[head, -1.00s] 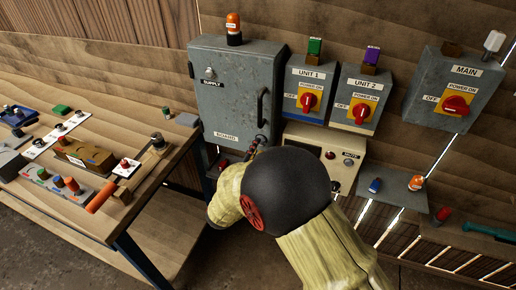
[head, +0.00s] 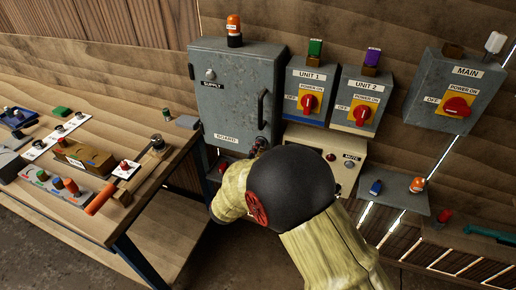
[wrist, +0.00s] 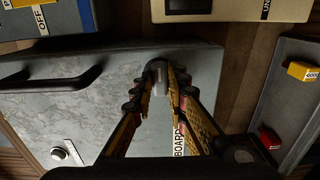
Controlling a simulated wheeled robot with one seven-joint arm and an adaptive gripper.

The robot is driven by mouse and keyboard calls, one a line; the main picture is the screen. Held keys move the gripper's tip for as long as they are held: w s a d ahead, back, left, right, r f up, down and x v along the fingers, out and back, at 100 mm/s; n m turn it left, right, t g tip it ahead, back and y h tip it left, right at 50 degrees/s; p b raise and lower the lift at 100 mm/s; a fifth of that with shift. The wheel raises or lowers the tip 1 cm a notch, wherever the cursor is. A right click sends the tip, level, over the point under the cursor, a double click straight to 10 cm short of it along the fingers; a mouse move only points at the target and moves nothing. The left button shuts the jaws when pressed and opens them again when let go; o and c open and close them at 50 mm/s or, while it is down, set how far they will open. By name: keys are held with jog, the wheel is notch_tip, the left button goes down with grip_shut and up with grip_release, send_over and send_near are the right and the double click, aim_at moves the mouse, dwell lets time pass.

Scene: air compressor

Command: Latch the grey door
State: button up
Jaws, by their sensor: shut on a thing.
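The grey door (head: 228,105) is the front of the supply cabinet, with a black bar handle (head: 263,108) on its right side. It fills much of the wrist view (wrist: 65,115) and looks shut or nearly so; I cannot tell if it is fully flush. A small grey latch knob (wrist: 161,77) sits below the handle, near the door's lower right corner. My gripper (head: 258,146) is at that corner. In the wrist view its fingers (wrist: 160,88) are closed around the knob from both sides. My arm hides part of the area below the door.
A cream box with a mute button (head: 350,163) stands right of my gripper. Unit 1 (head: 309,90), Unit 2 (head: 361,98) and Main (head: 460,90) switch boxes hang to the right. A wooden workbench (head: 150,190) with several devices lies to the left.

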grip_shut()
jog(key=shift+n, duration=0.4)
jog(key=n+p, duration=1)
jog(key=n, duration=0.7)
dwell(0.3)
jog(key=o, duration=0.7)
grip_release()
jog(key=shift+o, duration=0.2)
